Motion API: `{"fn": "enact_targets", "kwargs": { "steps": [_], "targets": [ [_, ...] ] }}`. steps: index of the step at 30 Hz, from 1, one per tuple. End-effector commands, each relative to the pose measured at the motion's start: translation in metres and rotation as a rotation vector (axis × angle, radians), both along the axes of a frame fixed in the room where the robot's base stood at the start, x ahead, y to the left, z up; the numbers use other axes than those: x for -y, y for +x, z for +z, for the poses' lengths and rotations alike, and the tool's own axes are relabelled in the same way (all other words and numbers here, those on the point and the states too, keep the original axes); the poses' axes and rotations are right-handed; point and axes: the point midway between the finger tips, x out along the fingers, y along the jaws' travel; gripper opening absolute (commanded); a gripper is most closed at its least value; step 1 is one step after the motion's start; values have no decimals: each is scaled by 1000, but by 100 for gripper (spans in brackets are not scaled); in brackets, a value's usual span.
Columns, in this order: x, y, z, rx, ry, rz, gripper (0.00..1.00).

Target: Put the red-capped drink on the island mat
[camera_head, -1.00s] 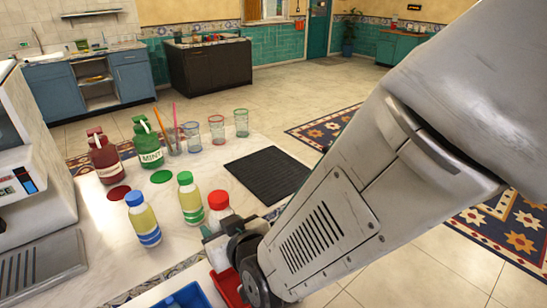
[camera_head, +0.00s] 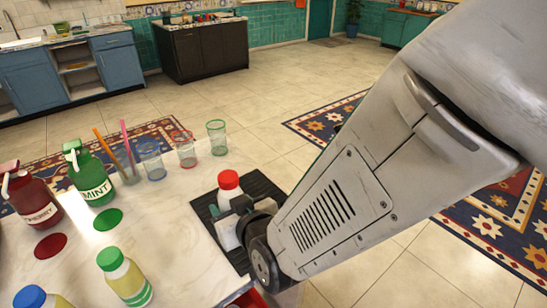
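The red-capped drink (camera_head: 229,182) is a pale bottle, upright, seen over the black ribbed mat (camera_head: 262,188). My gripper (camera_head: 233,208) is shut on it, and the gripper and wrist hide most of its body. I cannot tell whether its base touches the mat. The mat lies on the pale island top near its right edge, partly covered by the bottle and my arm.
A green-capped bottle (camera_head: 124,277) and a blue-capped bottle (camera_head: 40,298) stand at the front left. Several glasses (camera_head: 186,150) stand behind, beside the green mint jug (camera_head: 91,175) and red cherry jug (camera_head: 33,198). The counter between them and the mat is clear.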

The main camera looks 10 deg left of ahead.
Motion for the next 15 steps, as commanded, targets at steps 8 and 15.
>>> {"fn": "enact_targets", "kwargs": {
  "steps": [8,15],
  "targets": [
    [-8,48,-5,0,0,1,18],
    [-13,111,-11,2,1,1,18]
  ]
}}
